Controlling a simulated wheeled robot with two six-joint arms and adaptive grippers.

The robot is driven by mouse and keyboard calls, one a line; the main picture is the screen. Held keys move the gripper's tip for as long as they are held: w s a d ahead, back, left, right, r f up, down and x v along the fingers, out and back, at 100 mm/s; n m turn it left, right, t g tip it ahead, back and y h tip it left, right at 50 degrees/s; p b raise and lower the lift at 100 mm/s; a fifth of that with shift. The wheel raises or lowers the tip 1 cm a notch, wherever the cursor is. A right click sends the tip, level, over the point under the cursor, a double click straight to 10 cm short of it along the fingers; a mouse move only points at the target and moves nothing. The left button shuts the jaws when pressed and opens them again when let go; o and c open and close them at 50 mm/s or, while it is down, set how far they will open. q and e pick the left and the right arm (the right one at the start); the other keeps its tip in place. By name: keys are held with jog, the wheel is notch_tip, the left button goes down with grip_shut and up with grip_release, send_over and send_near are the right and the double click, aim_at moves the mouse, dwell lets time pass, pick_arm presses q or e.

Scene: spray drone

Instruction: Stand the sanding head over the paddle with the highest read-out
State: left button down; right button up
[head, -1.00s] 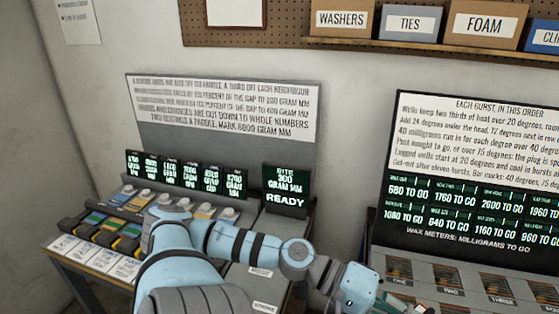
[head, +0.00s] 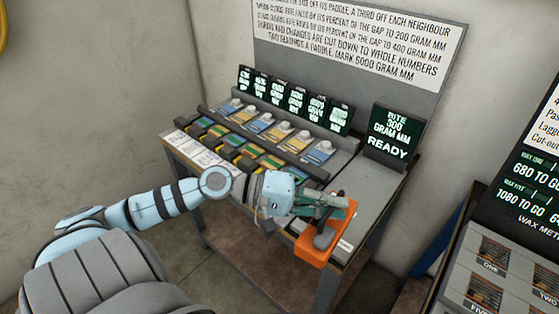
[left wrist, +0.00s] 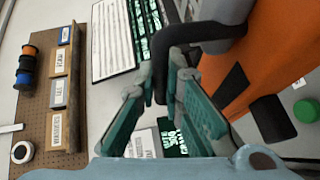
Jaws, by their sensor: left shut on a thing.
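The orange sanding head (head: 340,215) with its dark handle (head: 324,237) is at the right front of the bench. My left gripper (head: 318,205) is shut on its handle. In the left wrist view the teal fingers (left wrist: 165,95) close around the dark handle (left wrist: 160,60), and the orange body (left wrist: 275,60) fills the right side. I cannot tell whether it touches the bench top. Several paddles (head: 255,125) lie in a row to the left, each with a green-lit read-out (head: 291,98) behind it. Their digits are too small to read surely. My right gripper is not in view.
A larger screen (head: 392,137) at the bench's right back shows BITE 300 GRAM MM, READY. A rules board (head: 360,45) stands behind. White cards (head: 195,150) line the front left edge. Another station (head: 490,265) stands at the right. The grey bench top (head: 352,185) right of the paddles is partly clear.

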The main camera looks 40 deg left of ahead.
aim_at(333, 194)
pick_arm(q)
jog(key=w+a, duration=0.1)
jog(key=w, duration=0.1)
jog(key=w+a+f+n+t+y+b, duration=0.1)
jog(key=w, duration=0.1)
jog(key=w+a+f+n+t+y, duration=0.1)
jog(key=w, duration=0.1)
jog(key=shift+w+a, duration=0.15)
jog(key=w+a+r+n+t+y+b, duration=0.1)
jog(key=w+a+r+n+y+b, duration=0.1)
jog(key=w+a+r+n+y, duration=0.6)
jog(key=w+a+r+n+t+y+b, duration=0.25)
jog(key=a+n+y, duration=0.45)
jog(key=a+y, duration=0.45)
jog(key=shift+g+h, duration=0.25)
jog(key=shift+g, duration=0.3)
jog(key=f+b, duration=0.1)
jog(key=f, duration=0.5)
jog(key=f+b, duration=0.1)
jog(key=f, duration=0.6)
jog(key=f+b, duration=0.1)
jog(key=f, duration=0.6)
jog(key=shift+w+a+f+b, duration=0.1)
jog(key=shift+a+f+b, duration=0.15)
jog(key=shift+b, duration=0.1)
jog(key=c, duration=2.2)
grip_release()
jog(key=o, duration=0.5)
jog(key=shift+r, duration=0.1)
